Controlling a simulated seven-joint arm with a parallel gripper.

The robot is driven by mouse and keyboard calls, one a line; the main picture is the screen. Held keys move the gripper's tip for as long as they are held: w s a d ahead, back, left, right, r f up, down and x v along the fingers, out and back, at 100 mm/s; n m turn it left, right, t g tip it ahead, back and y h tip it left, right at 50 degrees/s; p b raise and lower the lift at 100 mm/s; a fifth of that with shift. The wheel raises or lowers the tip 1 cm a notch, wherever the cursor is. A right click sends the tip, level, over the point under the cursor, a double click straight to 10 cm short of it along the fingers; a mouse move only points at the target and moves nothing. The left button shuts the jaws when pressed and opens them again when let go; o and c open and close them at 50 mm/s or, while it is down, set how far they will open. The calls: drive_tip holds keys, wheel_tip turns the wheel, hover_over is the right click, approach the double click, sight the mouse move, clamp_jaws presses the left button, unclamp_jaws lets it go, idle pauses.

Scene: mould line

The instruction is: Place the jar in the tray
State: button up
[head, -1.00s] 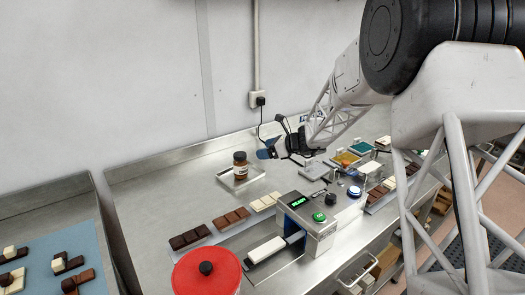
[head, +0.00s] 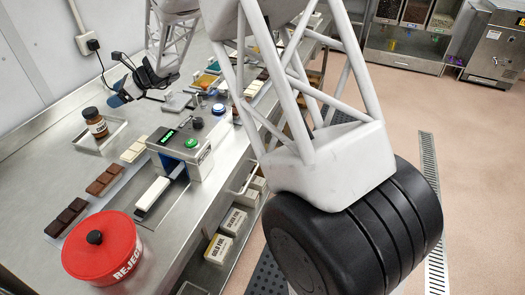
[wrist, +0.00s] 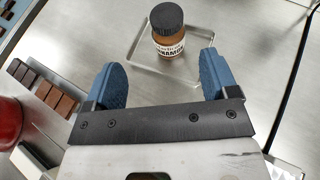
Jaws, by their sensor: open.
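The jar (head: 96,123) is brown with a black lid and a white label. It stands upright inside the rim of the shallow metal tray (head: 118,130) on the bench.
Chocolate bars (head: 105,180) lie in a row in front of the tray. A grey machine (head: 187,148) with a green button stands to the right. A red reject tub (head: 103,250) is at the front. A dark cable (wrist: 290,85) runs at the right of the wrist view.

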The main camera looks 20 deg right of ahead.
drive_tip(key=s+d+r+n+g+h, duration=0.1)
drive_tip(key=s+d+r+n+h, duration=0.2)
drive_tip(key=s, duration=0.5)
drive_tip(key=s+d+r+n, duration=0.3)
drive_tip(key=s+d, duration=0.3)
drive_tip(key=s, duration=0.1)
drive_tip(key=s+d+r+n+g+h, duration=0.1)
drive_tip(key=s+d+r+n+h, duration=0.2)
drive_tip(key=s, duration=0.5)
drive_tip(key=s+d+n+h, duration=0.2)
drive_tip(key=s+d, duration=0.4)
drive_tip(key=s, duration=0.4)
drive_tip(key=s+d+f+n+t+h, duration=0.1)
drive_tip(key=s+d+n, duration=0.4)
drive_tip(key=s, duration=0.5)
drive_tip(key=s+d+n+h, duration=0.4)
drive_tip(key=s+d, duration=0.4)
drive_tip(key=s, duration=0.3)
drive_tip(key=shift+f+t, duration=0.2)
drive_tip(key=shift+t, duration=0.1)
drive_tip(key=shift+d, duration=0.1)
